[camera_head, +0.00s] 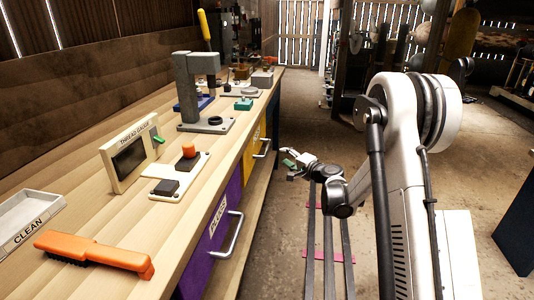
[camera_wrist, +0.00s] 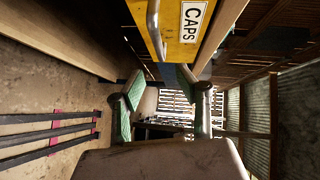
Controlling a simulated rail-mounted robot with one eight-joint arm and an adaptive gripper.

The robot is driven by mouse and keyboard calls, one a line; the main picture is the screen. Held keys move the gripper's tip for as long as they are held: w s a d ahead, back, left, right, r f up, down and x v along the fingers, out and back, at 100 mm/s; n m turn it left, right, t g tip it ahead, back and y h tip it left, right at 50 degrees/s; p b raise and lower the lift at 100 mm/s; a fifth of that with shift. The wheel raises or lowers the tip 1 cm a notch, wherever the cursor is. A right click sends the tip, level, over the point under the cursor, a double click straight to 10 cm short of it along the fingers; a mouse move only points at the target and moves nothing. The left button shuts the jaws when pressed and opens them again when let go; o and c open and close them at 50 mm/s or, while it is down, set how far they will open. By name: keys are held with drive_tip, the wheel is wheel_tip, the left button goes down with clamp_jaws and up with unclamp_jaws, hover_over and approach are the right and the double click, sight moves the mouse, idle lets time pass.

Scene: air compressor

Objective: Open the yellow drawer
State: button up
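The yellow drawer (camera_head: 253,147) is in the front of the workbench, beyond the purple drawer, and looks shut. Its metal bar handle (camera_head: 264,149) sticks out on the aisle side. In the wrist view the yellow front (camera_wrist: 180,25) is at the top, with a "CAPS" label and the handle (camera_wrist: 153,32) at its left. My gripper (camera_head: 291,169) is in the aisle, to the right of the handle and apart from it. In the wrist view its two green-padded fingers (camera_wrist: 167,97) are spread, with nothing held between them.
The purple drawer (camera_head: 213,227) with its own handle (camera_head: 230,236) is nearer. The bench top (camera_head: 117,209) carries an orange brush (camera_head: 94,254), a thread gauge (camera_head: 132,152) and a grey press (camera_head: 187,92). Dark rails (camera_head: 328,255) run along the floor. The aisle around my gripper is clear.

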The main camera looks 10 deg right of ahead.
sight(267, 146)
drive_tip(key=b+x, duration=0.3)
drive_tip(key=x, duration=1.1)
drive_tip(key=shift+d+f, duration=0.1)
clamp_jaws()
